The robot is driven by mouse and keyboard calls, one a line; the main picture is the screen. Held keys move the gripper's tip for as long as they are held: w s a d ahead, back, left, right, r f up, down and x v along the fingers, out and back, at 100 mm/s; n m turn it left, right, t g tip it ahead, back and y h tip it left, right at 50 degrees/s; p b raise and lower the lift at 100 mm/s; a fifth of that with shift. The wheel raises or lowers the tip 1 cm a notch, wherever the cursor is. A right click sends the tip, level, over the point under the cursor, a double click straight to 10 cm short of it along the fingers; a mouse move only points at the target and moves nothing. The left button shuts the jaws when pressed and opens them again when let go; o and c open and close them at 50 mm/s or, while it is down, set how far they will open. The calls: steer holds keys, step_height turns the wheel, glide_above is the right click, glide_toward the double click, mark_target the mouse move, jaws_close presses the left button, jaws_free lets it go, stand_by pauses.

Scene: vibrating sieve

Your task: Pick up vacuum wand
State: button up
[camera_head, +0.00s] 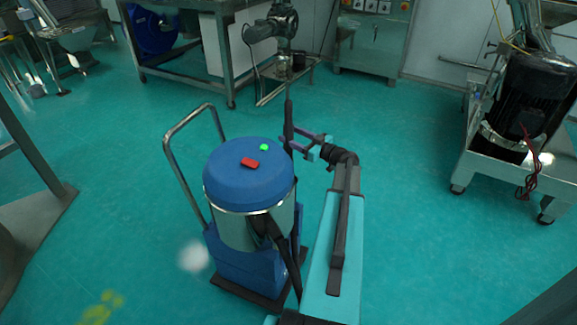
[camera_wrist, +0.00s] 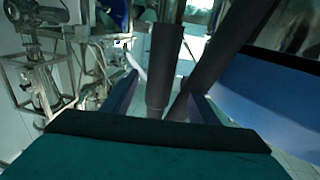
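The vacuum wand (camera_head: 289,118) is a dark, upright tube at the right side of the blue vacuum cleaner (camera_head: 248,170), which has a silver drum. My gripper (camera_head: 299,141) reaches in from the right, with its purple fingers at the wand. In the wrist view, the dark wand (camera_wrist: 164,65) stands between my open fingers (camera_wrist: 163,97), with gaps visible beside it. A second dark tube (camera_wrist: 228,50) crosses diagonally at the right and overlaps the right finger in the picture. Whether either finger touches the wand is hard to tell.
The vacuum has a metal push handle (camera_head: 172,150) on its left and red and green buttons on top. A metal-framed table (camera_head: 222,42) stands behind. A wheeled motor unit (camera_head: 515,165) stands at the right. Green floor (camera_head: 405,200) is clear between.

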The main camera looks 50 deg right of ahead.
steer(key=c, duration=1.1)
steer(key=shift+r, duration=0.15)
